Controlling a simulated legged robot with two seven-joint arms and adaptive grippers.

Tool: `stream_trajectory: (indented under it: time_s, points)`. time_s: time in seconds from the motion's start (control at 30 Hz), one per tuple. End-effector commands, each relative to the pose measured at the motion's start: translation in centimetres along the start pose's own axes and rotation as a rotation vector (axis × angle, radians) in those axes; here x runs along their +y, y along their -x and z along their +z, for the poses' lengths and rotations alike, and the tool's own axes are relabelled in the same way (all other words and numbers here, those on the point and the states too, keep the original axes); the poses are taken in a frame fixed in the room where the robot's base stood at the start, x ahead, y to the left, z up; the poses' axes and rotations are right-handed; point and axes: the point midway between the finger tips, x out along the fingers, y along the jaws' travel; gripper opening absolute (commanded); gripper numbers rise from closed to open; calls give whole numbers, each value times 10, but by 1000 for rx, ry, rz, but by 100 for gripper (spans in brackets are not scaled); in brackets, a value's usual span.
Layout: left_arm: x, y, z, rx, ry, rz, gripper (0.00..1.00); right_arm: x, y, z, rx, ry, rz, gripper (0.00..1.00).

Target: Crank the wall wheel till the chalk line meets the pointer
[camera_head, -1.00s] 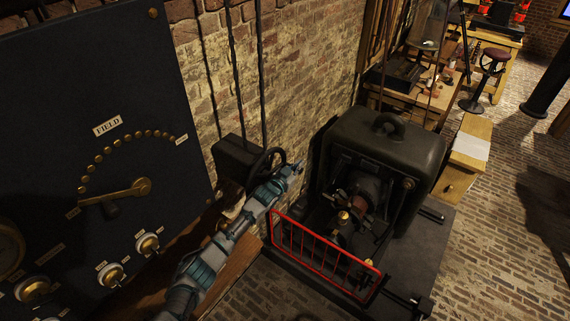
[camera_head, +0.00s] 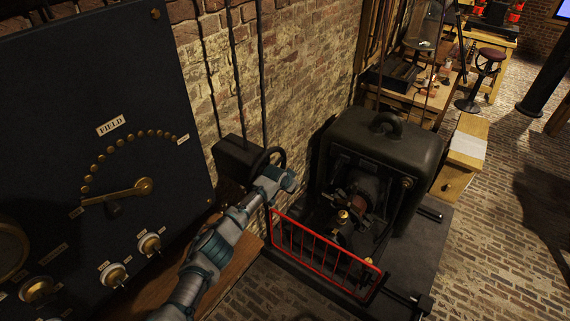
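The wall wheel (camera_head: 281,153) is a small dark spoked wheel on the front of a black box (camera_head: 238,158) on the brick wall. Its upper rim shows, and its lower part is hidden behind my arm. My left gripper (camera_head: 288,180) is at the lower right of the wheel, overlapping it in the picture. I cannot tell whether it touches the rim. Its fingers are small and foreshortened, so their opening is unclear. I cannot make out a chalk line or a pointer. My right gripper is not in view.
A black panel (camera_head: 60,100) with a brass lever (camera_head: 118,195) and knobs stands at the left. A red guard rail (camera_head: 325,255) and a large dark machine (camera_head: 385,150) stand right of my arm. Brick floor (camera_head: 500,240) is open at the right.

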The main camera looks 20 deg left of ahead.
Motion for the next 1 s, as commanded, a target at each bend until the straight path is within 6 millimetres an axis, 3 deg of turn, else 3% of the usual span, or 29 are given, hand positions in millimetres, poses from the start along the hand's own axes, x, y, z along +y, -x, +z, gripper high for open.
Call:
stream_trajectory:
  time_s: [0.23,0.5,1.0]
  points:
    - [3,-4,17,-178,-4,27,0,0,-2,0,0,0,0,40]
    - [3,-4,28,-177,-4,25,0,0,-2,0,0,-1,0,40]
    - [2,-4,30,-177,-4,22,0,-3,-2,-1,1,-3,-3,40]
